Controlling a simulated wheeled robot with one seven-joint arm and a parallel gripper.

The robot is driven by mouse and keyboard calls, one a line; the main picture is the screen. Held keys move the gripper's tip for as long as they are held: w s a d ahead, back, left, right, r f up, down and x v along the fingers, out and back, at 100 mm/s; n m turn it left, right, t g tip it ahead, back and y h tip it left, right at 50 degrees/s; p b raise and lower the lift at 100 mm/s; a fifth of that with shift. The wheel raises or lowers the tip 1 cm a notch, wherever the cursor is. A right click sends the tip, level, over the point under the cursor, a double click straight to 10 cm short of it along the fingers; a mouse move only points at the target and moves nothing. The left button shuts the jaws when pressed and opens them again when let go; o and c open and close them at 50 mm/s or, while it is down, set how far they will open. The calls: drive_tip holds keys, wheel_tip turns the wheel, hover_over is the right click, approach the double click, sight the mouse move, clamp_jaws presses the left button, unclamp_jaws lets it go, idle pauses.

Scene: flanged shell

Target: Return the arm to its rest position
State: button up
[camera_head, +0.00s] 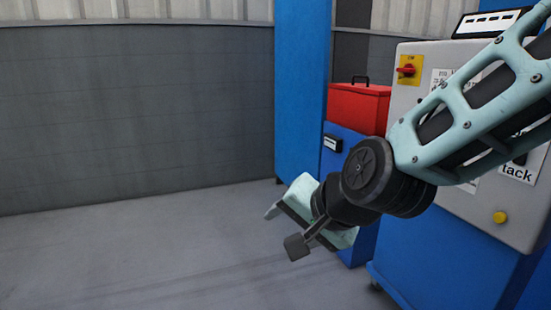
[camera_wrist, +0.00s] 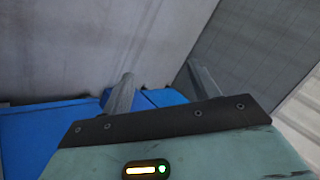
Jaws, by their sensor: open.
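My arm reaches in from the right in the head view, with light green links and dark joints. My gripper (camera_head: 283,229) is at its lower left end, in free air above the grey floor. Its two fingers stand apart with nothing between them. In the wrist view the two grey fingers of my gripper (camera_wrist: 162,92) are also apart and empty. Blue surfaces show beyond them there. No flanged shell is visible in either view.
A grey and blue cabinet (camera_head: 439,250) with a red switch (camera_head: 406,69) stands behind my arm on the right. A red toolbox (camera_head: 357,107) sits on a blue unit (camera_head: 337,150). A blue column (camera_head: 302,80) stands beside it. The floor (camera_head: 130,250) at the left is clear up to the grey wall (camera_head: 130,110).

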drive_tip(key=s+d+f+n+g+h+p, duration=0.1)
drive_tip(key=s+d+n+g+h, duration=0.1)
drive_tip(key=s+d+n, duration=0.35)
drive_tip(key=s+d+f+n+g+h+p, duration=0.1)
drive_tip(key=s+d+n+g, duration=0.15)
drive_tip(key=s, duration=0.55)
drive_tip(key=s+d+f+n+g+h+p, duration=0.1)
drive_tip(key=s+d+n+g+h, duration=0.1)
drive_tip(key=s+d+n+g, duration=0.3)
wheel_tip(320, 180, up, 38)
drive_tip(key=s+a+t+p, duration=0.1)
drive_tip(key=t+p, duration=0.1)
drive_tip(key=p, duration=3.5)
drive_tip(key=shift+s+a+m+p, duration=0.15)
drive_tip(key=shift+a+m+p, duration=0.1)
drive_tip(key=shift+m+p, duration=0.1)
drive_tip(key=shift+f, duration=0.1)
